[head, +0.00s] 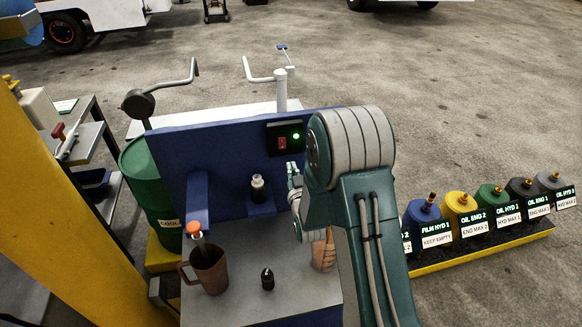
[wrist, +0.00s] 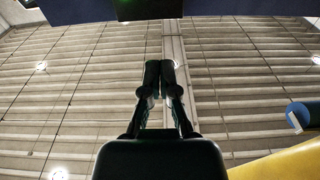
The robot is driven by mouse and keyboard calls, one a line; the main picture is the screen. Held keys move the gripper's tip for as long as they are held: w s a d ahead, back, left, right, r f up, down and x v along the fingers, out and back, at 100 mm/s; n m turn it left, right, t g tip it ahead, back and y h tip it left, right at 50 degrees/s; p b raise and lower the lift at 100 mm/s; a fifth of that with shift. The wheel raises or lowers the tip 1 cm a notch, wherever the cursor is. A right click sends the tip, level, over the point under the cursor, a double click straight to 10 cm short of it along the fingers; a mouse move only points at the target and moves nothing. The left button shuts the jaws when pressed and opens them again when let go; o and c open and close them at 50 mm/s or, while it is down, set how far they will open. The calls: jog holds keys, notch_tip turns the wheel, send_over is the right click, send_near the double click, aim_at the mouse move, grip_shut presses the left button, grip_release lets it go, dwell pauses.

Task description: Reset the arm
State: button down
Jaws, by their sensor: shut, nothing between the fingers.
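My arm stands raised and folded in the right middle of the head view, over the grey bench top (head: 225,307). In the wrist view my gripper (wrist: 160,68) is shut, its two dark fingertips together with nothing between them. It points toward the roof with its lights. In the head view the gripper's fingers are not clearly seen; pale arm parts show left of the big green joint.
A brown mug (head: 208,272), a small black bottle (head: 267,279) and a white-labelled bottle (head: 258,189) stand by the blue panel (head: 200,155). An orange-brown object (head: 323,254) is partly hidden behind my arm. Several labelled containers (head: 463,214) line a yellow-edged rack at right. A green drum (head: 148,190) stands left.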

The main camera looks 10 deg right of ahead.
jog(key=s+r+g, duration=0.6)
jog(key=s+r, duration=0.1)
jog(key=r, duration=0.5)
jog(key=s+r+g, duration=0.2)
jog(key=s+g, duration=0.1)
jog(key=s, duration=1)
jog(key=s+r+g, duration=0.2)
jog(key=s+g, duration=0.2)
jog(key=s, duration=1)
jog(key=shift+s+r, duration=0.3)
